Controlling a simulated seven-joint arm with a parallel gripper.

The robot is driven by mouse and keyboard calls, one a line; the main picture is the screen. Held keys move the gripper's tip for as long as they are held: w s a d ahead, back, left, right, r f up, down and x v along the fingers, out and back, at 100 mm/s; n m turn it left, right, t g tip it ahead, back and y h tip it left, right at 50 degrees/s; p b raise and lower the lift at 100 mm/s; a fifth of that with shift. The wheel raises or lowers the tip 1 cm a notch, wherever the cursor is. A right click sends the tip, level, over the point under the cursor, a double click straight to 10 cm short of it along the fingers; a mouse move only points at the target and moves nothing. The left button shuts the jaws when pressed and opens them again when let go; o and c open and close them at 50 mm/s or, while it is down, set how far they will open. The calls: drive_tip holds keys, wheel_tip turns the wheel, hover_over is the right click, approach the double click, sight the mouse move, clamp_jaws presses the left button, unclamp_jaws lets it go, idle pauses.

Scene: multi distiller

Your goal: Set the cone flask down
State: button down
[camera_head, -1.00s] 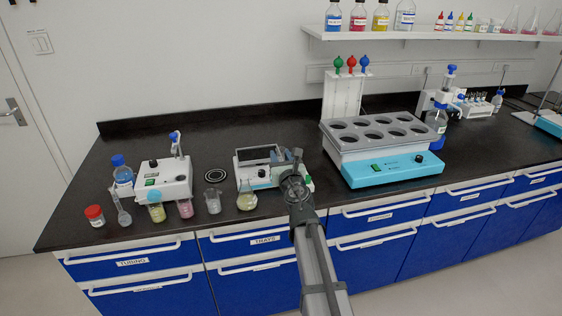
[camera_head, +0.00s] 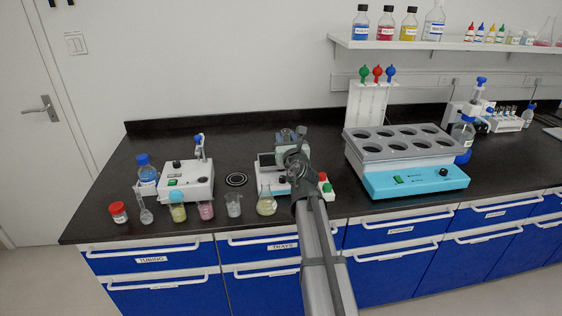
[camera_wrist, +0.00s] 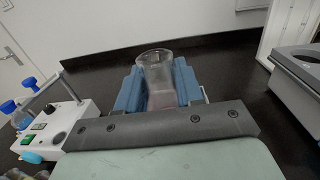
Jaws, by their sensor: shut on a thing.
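My gripper (camera_wrist: 158,92) is shut on a clear glass vessel (camera_wrist: 154,64), which I take to be the cone flask. It stands between the two blue fingers in the wrist view, its rim above them and a faint pinkish tint lower down. Its base is hidden by the gripper body.
Another conical flask with yellowish liquid (camera_head: 267,204) stands near the bench's front edge, beside several small vessels. A white hotplate stirrer (camera_head: 186,184) and a dark round plate (camera_head: 236,180) are to the left. A turquoise water bath (camera_head: 415,180) stands right. The back bench (camera_head: 235,140) is clear.

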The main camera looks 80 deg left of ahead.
drive_tip(key=a+r+t, duration=0.1)
drive_tip(key=a+r, duration=0.2)
drive_tip(key=a, duration=0.9)
drive_tip(key=shift+s+r+m, duration=0.15)
drive_tip(key=shift+r+m, duration=0.15)
drive_tip(key=shift+a+f, duration=0.1)
drive_tip(key=shift+f, duration=4.95)
drive_tip(key=shift+f, duration=0.15)
drive_tip(key=c, duration=0.7)
unclamp_jaws()
